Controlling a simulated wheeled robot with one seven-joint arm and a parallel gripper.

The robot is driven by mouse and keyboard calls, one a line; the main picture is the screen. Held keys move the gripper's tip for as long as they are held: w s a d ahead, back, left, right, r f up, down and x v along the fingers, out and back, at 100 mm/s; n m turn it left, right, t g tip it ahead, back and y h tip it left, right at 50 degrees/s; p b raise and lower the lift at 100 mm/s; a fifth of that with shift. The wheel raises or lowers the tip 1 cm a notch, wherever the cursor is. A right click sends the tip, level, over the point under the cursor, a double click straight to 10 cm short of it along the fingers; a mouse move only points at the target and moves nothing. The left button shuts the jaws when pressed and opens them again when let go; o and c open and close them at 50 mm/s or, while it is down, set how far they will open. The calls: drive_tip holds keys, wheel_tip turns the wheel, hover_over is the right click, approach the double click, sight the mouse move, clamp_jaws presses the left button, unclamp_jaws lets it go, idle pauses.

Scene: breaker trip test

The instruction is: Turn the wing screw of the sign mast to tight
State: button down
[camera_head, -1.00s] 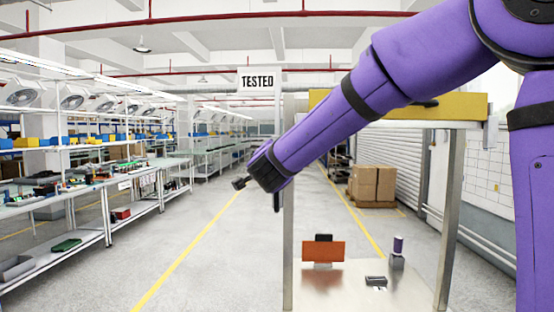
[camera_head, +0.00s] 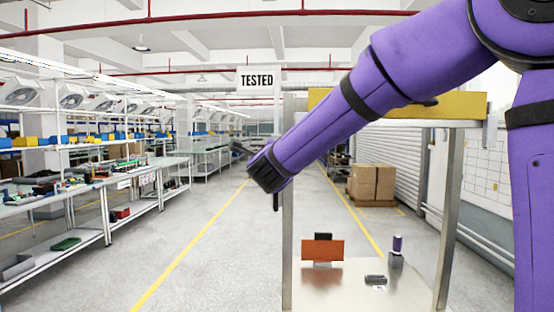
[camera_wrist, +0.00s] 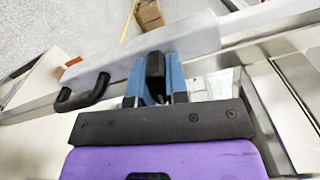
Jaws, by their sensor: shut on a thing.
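The sign mast (camera_head: 289,230) is an upright grey metal post at the trolley's left side, with the white "TESTED" sign (camera_head: 256,81) at its top. In the wrist view, the mast (camera_wrist: 200,38) crosses as a pale grey bar. My gripper (camera_wrist: 157,72) has its blue fingers shut on a black piece, the wing screw (camera_wrist: 156,66), at the mast. The fingers hide part of the screw, and I cannot tell how tight it is.
A black U-shaped handle (camera_wrist: 83,95) sticks out left of my fingers. A yellow shelf (camera_head: 440,107) tops the trolley. An orange panel (camera_head: 323,250) and a purple-topped item (camera_head: 397,250) stand on the lower deck. Boxes (camera_head: 372,183) stand behind. The left aisle floor is clear.

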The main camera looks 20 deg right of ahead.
drive_tip(key=m, duration=0.4)
drive_tip(key=shift+f+m, duration=0.15)
drive_tip(key=shift+m, duration=0.15)
drive_tip(key=m, duration=0.3)
drive_tip(key=shift+m, duration=0.3)
drive_tip(key=m, duration=0.3)
drive_tip(key=shift+a+f+m, duration=0.1)
drive_tip(key=shift+m, duration=2)
drive_tip(key=c, duration=1.1)
unclamp_jaws()
drive_tip(key=shift+a, duration=0.1)
